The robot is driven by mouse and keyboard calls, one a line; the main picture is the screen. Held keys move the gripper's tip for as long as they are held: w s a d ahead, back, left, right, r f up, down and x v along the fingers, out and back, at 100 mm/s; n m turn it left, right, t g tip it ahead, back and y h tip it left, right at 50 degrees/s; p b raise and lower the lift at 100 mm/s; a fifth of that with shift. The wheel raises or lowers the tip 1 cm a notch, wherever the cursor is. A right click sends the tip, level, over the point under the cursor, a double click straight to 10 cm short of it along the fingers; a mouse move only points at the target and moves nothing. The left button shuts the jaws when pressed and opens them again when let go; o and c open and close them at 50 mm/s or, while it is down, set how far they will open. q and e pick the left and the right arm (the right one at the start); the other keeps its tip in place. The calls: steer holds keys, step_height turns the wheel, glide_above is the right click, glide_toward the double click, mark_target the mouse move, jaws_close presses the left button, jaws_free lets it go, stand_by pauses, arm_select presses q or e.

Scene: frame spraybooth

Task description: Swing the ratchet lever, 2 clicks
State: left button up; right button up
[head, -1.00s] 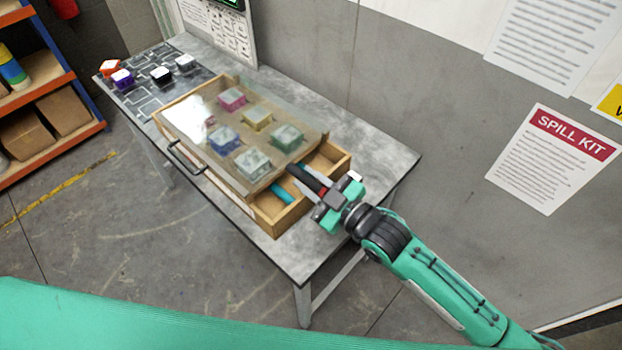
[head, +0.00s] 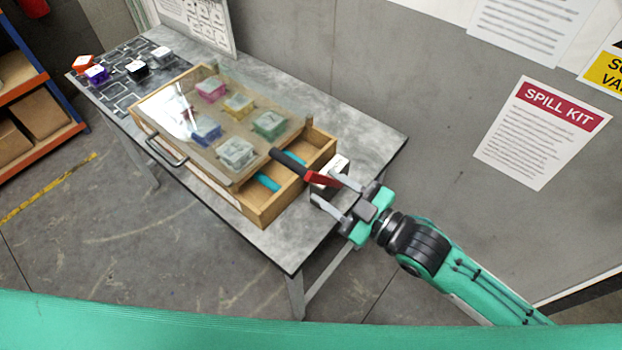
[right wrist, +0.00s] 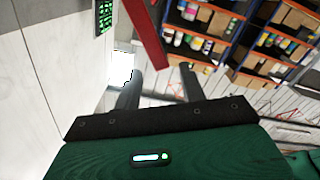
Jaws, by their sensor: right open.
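The ratchet lever has a black grip (head: 288,159) and a red arm (head: 322,179). It juts over the right end of the wooden case from a white and black block (head: 329,188) at the table's right end. The red arm also shows in the right wrist view (right wrist: 146,36), beyond and above the left finger. My right gripper (head: 328,190) is open and empty, with its fingers near the block and just clear of the lever. It also shows open in the right wrist view (right wrist: 160,72). The lower part of the block is partly hidden by a finger. My left gripper is not in view.
The wooden case (head: 262,213) with a clear lid (head: 222,125) and black handle (head: 166,152) fills the table's middle. Coloured blocks show under the lid. Several small cubes stand on a dark patterned mat (head: 118,88) at the far left. Bare table (head: 372,143) lies behind the lever.

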steer(key=shift+b+v, duration=0.55)
steer(key=shift+v, duration=1.75)
